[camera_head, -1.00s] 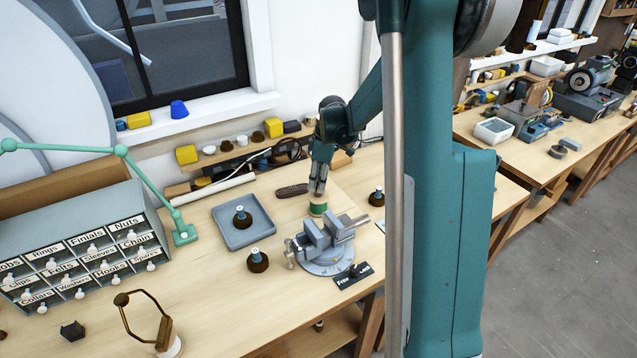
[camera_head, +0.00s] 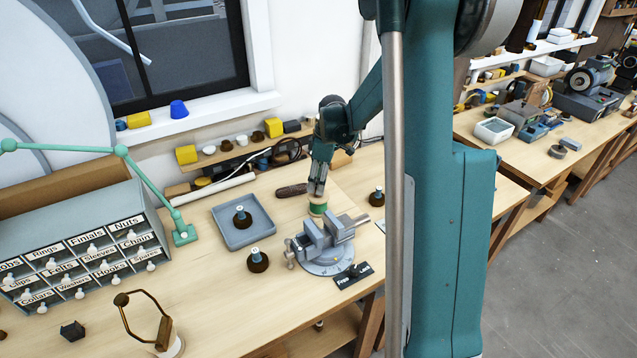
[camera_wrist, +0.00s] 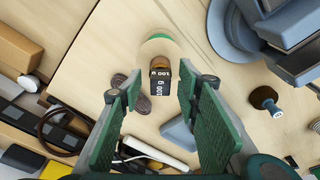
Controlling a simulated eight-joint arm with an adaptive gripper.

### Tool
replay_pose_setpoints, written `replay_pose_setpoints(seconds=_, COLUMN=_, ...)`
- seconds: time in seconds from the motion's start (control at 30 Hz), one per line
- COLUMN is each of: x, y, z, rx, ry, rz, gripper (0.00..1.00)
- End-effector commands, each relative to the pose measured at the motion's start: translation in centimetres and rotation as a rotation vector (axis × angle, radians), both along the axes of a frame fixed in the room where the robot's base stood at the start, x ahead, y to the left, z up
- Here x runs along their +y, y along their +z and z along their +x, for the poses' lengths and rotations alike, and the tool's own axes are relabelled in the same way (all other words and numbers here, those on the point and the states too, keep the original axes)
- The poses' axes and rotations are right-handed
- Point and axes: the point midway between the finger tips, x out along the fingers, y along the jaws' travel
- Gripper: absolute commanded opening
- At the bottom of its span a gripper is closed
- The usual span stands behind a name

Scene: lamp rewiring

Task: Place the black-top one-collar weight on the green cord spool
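The green cord spool (camera_head: 317,209) stands upright on the bench behind the vise. In the wrist view its pale top with a green rim (camera_wrist: 158,44) shows beyond the fingertips. The black-top weight (camera_wrist: 160,84), with white lettering and a brown part below it, appears upright over the spool's top; whether it touches the spool is hidden. My gripper (camera_head: 317,190) points down over the spool. In the wrist view its two green-padded fingers (camera_wrist: 160,90) stand on either side of the weight, with a narrow gap visible on each side.
A grey vise (camera_head: 325,246) stands just in front of the spool. A blue-grey tray (camera_head: 228,240) holds one dark weight (camera_head: 241,219). Other dark weights stand left (camera_head: 257,262) and right (camera_head: 377,197) of the vise. A dark brown oval object (camera_head: 291,190) lies beside the spool.

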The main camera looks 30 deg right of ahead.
Motion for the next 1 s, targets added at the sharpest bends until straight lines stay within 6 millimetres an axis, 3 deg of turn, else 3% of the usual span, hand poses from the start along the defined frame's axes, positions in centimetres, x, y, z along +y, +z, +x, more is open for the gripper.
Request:
replay_pose_setpoints(seconds=0.27, x=-0.3, y=2.7, z=-0.3, rx=0.0, ry=0.0, rz=0.0, gripper=0.33)
replay_pose_setpoints(seconds=0.7, x=-1.0, y=9.2, z=-1.0, rx=0.0, ry=0.0, rz=0.0, gripper=0.33)
replay_pose_setpoints(seconds=1.0, x=-1.2, y=11.6, z=-1.2, rx=0.0, ry=0.0, rz=0.0, gripper=0.33)
